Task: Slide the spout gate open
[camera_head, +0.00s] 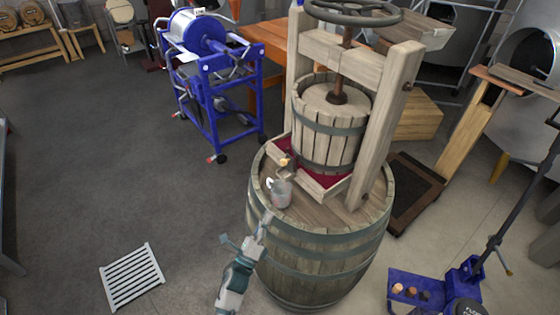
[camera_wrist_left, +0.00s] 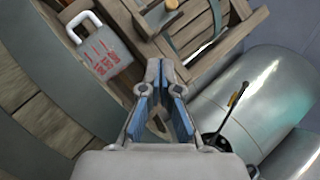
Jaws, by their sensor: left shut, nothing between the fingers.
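The wooden basket press (camera_head: 328,120) stands on an upright barrel (camera_head: 318,257). At the front left of its tray is a small pale wooden knob (camera_head: 284,162), which I take to be the spout gate's handle. In the left wrist view the knob (camera_wrist_left: 171,5) shows at the top edge, partly cut off; I cannot tell how far the gate is open. A grey mug (camera_head: 281,194) stands on the barrel below the knob; it shows red marks in the left wrist view (camera_wrist_left: 106,58). My left gripper (camera_head: 267,218) is shut and empty, in front of the mug and apart from the knob. My right gripper is out of view.
A blue wheeled machine (camera_head: 212,85) stands at the back left. A white slatted grate (camera_head: 132,277) lies on the floor. A blue stand (camera_head: 425,285) is at the lower right. The floor left of the barrel is mostly clear.

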